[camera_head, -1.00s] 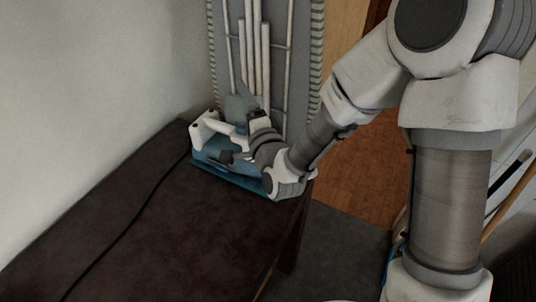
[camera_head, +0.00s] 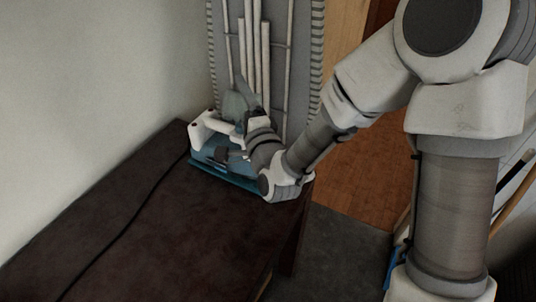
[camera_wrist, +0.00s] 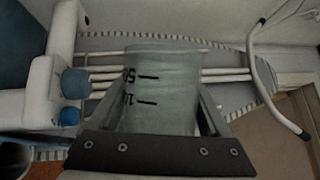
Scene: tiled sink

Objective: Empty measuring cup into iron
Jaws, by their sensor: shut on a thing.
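The iron (camera_head: 203,130), white and teal, stands on the far end of the dark table with its teal base (camera_head: 222,172) low. In the wrist view, its white body and blue knobs (camera_wrist: 74,83) show at the left. My gripper (camera_wrist: 162,100) is shut on the measuring cup (camera_wrist: 163,82), a translucent grey-green cup with black marks. In the head view, the cup (camera_head: 234,103) is held above and beside the iron's top, partly hidden by my gripper. I cannot tell what is in the cup or whether anything is pouring out.
An ironing board (camera_head: 290,75) with white legs stands upright behind the iron. A dark cord (camera_head: 125,222) runs along the brown table (camera_head: 175,240). The wall is close on the left. The near tabletop is otherwise clear.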

